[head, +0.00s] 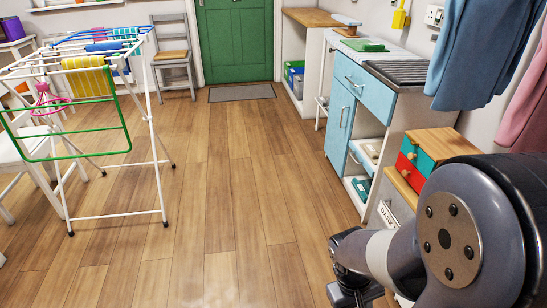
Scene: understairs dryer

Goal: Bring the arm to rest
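My arm shows large at the lower right of the head view, with a grey joint and a pale link reaching down and to the left. Its far end, a dark part, sits low in the picture near the bottom edge, in front of the cabinet side. My gripper's fingers cannot be made out, so I cannot tell whether they are open or shut or hold anything.
A white drying rack (158,150) with towels stands at left on the wooden floor (215,190). A blue cabinet (340,128) and a small chest with coloured drawers (408,168) are at right. Blue cloth (480,55) hangs above. The middle floor is clear up to the green door (236,40).

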